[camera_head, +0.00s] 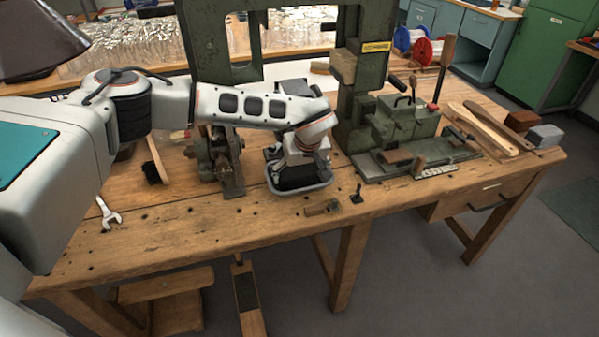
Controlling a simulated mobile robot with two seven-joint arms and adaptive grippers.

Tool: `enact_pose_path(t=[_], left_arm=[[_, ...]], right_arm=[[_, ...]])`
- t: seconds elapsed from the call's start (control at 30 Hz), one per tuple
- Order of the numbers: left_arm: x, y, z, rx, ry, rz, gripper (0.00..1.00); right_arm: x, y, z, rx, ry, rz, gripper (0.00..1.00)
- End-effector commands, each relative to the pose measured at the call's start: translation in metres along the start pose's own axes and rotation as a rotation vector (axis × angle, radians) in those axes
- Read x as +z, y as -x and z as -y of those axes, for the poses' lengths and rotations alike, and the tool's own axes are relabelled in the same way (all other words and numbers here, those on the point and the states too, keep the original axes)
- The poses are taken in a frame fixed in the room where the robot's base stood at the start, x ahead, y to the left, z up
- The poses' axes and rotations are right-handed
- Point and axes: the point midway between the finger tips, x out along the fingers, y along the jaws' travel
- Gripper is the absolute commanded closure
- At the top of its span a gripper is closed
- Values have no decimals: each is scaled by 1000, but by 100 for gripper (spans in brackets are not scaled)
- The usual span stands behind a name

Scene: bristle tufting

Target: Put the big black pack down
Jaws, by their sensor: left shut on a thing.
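My left arm reaches in from the left, and my left gripper (299,160) points down at a small grey tray in the middle of the bench. It is shut on the big black pack (298,179), a dark block below the gripper. The gripper and wrist hide the pack's top and most of the fingers. The pack sits within the outline of the grey tray (301,193). I cannot tell whether it rests on the tray's bottom or hangs just above it. My right gripper is not in view.
A green machine frame (370,70) stands behind the tray, with a fixture (405,125) on its right. A small vise-like device (222,160) is left of the tray. The front bench strip (215,228) is mostly clear.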

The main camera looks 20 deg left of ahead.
Motion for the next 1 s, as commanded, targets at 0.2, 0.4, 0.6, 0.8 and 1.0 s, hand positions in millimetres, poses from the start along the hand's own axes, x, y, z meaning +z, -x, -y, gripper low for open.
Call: enact_pose_path(t=[0.2, 0.4, 0.6, 0.8, 1.0], left_arm=[[0, 0, 0, 1, 0, -1, 43], [1, -1, 0, 0, 0, 0, 10], [0, 0, 0, 1, 0, -1, 10], [-2, 21, -2, 4, -1, -4, 10], [-3, 63, -1, 4, -2, -5, 10]], right_arm=[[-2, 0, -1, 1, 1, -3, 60], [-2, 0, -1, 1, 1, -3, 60], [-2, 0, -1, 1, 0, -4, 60], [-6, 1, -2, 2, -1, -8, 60], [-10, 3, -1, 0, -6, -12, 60]])
